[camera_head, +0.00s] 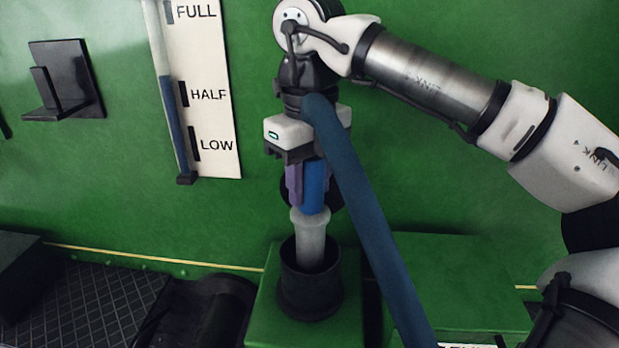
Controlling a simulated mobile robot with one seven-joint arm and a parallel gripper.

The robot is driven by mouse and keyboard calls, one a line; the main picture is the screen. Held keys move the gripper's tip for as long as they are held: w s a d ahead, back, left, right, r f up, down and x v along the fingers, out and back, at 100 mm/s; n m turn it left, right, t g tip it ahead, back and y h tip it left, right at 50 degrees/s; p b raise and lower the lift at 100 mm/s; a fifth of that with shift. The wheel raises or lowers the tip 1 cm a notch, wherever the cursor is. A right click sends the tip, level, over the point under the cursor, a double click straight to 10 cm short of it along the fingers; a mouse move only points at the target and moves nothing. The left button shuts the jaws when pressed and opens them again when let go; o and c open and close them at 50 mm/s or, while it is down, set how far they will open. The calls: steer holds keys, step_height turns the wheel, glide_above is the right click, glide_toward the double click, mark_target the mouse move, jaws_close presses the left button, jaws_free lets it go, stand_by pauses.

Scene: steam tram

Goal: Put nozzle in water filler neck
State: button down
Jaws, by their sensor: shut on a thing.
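The nozzle (311,238) has a grey metal tip below a blue body and points straight down. My gripper (306,180) is shut on its blue body, with a purple finger showing at the left. A thick blue hose (362,205) runs from behind my gripper down to the lower right. The water filler neck (309,291) is a black round collar on a green box. The nozzle's lower end is at the neck's opening and its bottom is hidden by the front rim; I cannot tell how deep it sits.
A water gauge board (210,90) marked FULL, HALF and LOW is on the green wall, with a tube partly filled blue. A black bracket (67,80) is at the upper left. Black tread plate (75,300) lies at the lower left. My arm crosses the upper right.

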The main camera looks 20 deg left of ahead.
mark_target(310, 211)
steer(key=shift+f+b, duration=1.95)
steer(key=shift+f, duration=0.8)
steer(key=c, duration=0.9)
jaws_free()
steer(key=shift+o, duration=0.2)
steer(key=shift+f, duration=0.1)
step_height(310, 211, up, 12)
steer(key=shift+r+p, duration=0.15)
steer(key=shift+p, duration=0.55)
steer(key=shift+r+p, duration=0.85)
steer(key=shift+p, duration=0.1)
steer(key=shift+f, duration=0.1)
